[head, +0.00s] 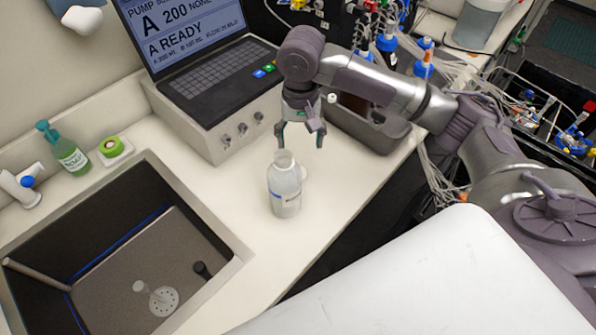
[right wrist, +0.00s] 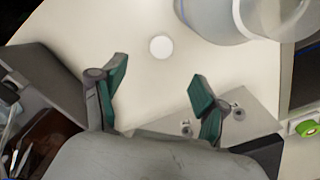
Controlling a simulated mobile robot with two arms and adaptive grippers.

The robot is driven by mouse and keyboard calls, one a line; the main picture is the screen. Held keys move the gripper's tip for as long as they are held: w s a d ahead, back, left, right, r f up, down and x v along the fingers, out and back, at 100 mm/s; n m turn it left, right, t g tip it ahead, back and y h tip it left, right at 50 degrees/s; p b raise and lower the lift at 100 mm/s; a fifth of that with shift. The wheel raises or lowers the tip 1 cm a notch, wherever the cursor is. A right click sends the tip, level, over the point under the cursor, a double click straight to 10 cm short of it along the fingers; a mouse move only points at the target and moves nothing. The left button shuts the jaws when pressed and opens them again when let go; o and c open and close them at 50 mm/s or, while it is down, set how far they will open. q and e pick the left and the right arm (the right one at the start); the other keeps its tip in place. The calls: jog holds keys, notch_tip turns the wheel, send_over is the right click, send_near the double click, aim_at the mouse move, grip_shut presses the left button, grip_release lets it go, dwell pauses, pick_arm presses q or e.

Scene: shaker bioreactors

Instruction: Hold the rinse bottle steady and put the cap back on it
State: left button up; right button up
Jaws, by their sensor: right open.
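The rinse bottle (head: 286,192) stands upright on the white counter to the right of the sink, its neck uncovered. It shows cut off at the top right of the right wrist view (right wrist: 215,18). A small white round disc, which looks like the cap (right wrist: 161,47), lies on the counter beside the bottle; in the head view the bottle mostly hides it. My right gripper (head: 299,138) is open and empty above the counter, just behind the bottle's neck. In the right wrist view its green-padded fingers (right wrist: 160,85) are spread, with the cap beyond them. My left gripper is not seen.
A sink (head: 115,240) lies to the left. A pump controller with a screen (head: 200,65) stands behind the bottle. A grey bin (head: 372,128) is right of my gripper. The counter's front is clear.

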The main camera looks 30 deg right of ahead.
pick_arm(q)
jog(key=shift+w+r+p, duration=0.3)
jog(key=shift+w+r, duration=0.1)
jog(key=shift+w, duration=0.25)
pick_arm(e)
notch_tip(320, 180, down, 6)
jog(key=shift+w+f, duration=0.1)
jog(key=shift+f, duration=0.15)
jog(key=shift+f, duration=0.35)
notch_tip(320, 180, down, 4)
jog(key=shift+w+a+f+p, duration=0.15)
jog(key=shift+f+p, duration=0.1)
jog(key=shift+p, duration=0.55)
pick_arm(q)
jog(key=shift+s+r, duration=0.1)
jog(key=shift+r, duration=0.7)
pick_arm(e)
jog(key=c, duration=0.8)
